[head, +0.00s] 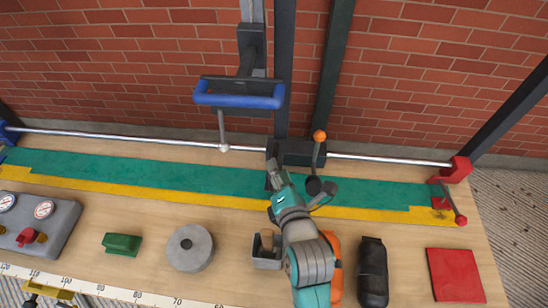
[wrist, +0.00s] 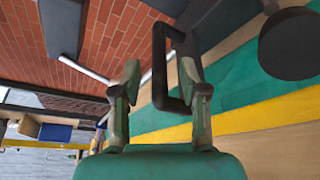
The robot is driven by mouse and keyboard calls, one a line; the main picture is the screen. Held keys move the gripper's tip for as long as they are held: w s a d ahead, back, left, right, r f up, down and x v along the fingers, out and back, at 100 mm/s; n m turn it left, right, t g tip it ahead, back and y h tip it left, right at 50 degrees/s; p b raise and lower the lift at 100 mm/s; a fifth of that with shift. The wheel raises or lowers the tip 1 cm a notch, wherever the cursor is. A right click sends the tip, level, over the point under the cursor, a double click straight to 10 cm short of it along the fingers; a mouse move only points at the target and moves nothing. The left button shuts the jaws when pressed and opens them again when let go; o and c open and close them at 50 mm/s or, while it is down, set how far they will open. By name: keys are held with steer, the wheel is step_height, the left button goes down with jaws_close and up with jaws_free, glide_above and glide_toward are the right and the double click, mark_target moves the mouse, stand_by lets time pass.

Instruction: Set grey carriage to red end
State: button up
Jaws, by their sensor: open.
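The dark grey carriage (head: 290,152) sits on a steel rail (head: 390,160) right of its middle, with an orange-knobbed lever (head: 319,137) standing up from it. The red end block (head: 457,168) is at the rail's right end; the blue end (head: 10,132) is at the far left. My gripper (head: 277,176) is just in front of the carriage. In the wrist view my gripper (wrist: 160,78) is open, with a dark loop handle (wrist: 159,60) showing between its fingertips. The fingers are not closed on it; I cannot tell whether either touches it.
A blue padded bar (head: 240,96) hangs above the rail, left of the carriage. A red lever (head: 455,205) is by the red end. A grey disc (head: 190,248), green block (head: 121,244), black case (head: 372,272) and red pad (head: 455,275) lie on the bench front. The rail right of the carriage looks clear.

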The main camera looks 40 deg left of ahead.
steer(key=shift+x, duration=2.55)
steer(key=shift+c, duration=0.2)
jaws_close()
